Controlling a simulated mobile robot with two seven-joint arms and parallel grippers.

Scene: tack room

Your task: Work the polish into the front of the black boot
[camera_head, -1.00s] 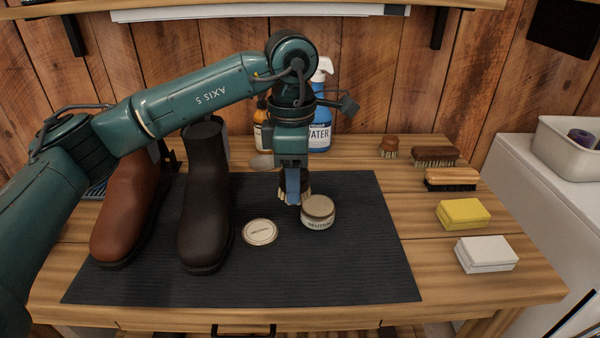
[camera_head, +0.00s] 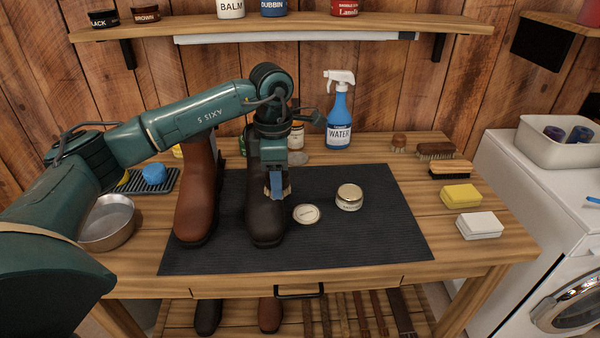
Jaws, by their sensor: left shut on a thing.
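The black boot (camera_head: 265,222) stands upright on the dark mat (camera_head: 385,230), its toe toward me. The brown boot (camera_head: 195,205) stands to its left. My left gripper (camera_head: 277,180) points down in front of the black boot's shaft and is shut on a small brush (camera_head: 285,191) with pale bristles. The brush overlaps the boot's front right side above the toe; I cannot tell whether the bristles touch it. The gripper and wrist hide part of the shaft. The polish jar (camera_head: 349,197) stands on the mat to the right, and its round lid (camera_head: 306,214) lies between jar and boot. My right gripper is out of view.
Brushes (camera_head: 436,150), a yellow sponge block (camera_head: 461,196) and a white one (camera_head: 480,225) lie on the right of the bench. A blue water sprayer (camera_head: 339,115) stands behind the mat. A metal bowl (camera_head: 108,222) is at left. The mat's right part is clear.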

